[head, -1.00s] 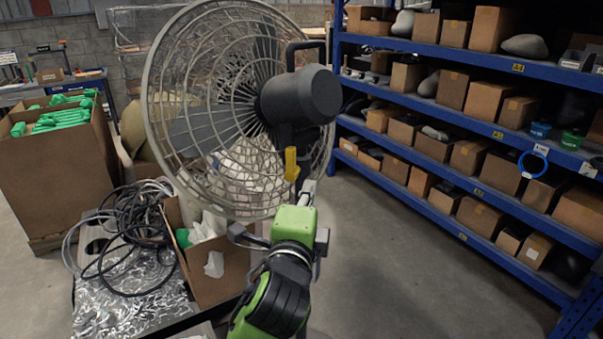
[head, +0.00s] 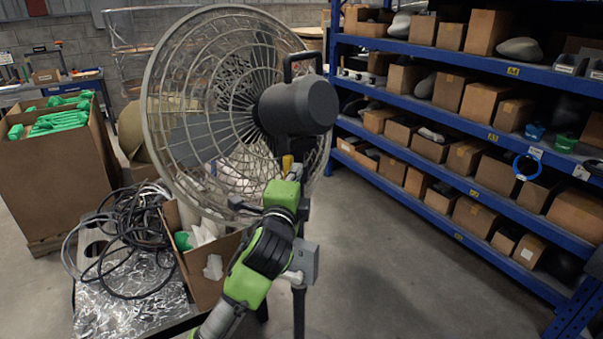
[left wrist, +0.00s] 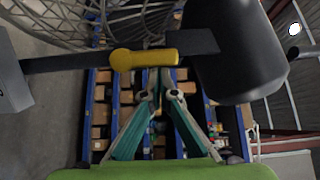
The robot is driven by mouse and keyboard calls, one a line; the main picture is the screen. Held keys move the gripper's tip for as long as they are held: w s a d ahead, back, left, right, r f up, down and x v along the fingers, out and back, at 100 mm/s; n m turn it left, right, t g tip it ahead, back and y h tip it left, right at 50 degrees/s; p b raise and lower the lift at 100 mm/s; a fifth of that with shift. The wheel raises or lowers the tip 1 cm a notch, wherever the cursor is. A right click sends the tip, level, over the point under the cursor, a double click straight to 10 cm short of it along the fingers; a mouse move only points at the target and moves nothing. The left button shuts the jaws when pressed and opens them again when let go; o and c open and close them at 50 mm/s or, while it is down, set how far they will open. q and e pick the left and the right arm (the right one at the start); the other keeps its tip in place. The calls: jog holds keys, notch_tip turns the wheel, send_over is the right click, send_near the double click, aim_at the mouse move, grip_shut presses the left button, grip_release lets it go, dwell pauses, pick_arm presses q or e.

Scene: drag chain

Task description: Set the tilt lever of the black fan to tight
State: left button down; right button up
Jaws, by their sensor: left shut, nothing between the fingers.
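The black fan has a round wire cage (head: 160,150) and a dark motor housing (head: 300,105), which fills the upper right of the left wrist view (left wrist: 235,50). Its yellow tilt lever (head: 287,162) sits below the housing, mostly hidden by my gripper in the head view. In the left wrist view the lever (left wrist: 145,58) lies lengthwise along the black neck, its rounded end at the left. My left gripper (left wrist: 160,88) is shut and empty, its fingertips close to the lever's middle. I cannot tell whether they touch it. My right gripper is not in view.
A grey box (head: 305,262) is on the fan's pole. Blue shelving (head: 440,140) with cartons stands at the right. A cart with foil and black cables (head: 135,225) and an open carton (head: 205,285) are at lower left. The floor (head: 400,270) at right front is clear.

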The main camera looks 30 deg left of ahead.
pick_arm(q)
jog(key=n+p, duration=0.1)
jog(key=p, duration=0.1)
jog(key=a+n+p, duration=0.1)
jog(key=p, duration=0.1)
jog(key=shift+a+r+n+g, duration=0.15)
jog(key=shift+r+n+g, duration=0.15)
jog(key=shift+r+n, duration=0.1)
jog(key=v, duration=1.2)
jog(key=shift+s+a, duration=0.1)
dwell(0.3)
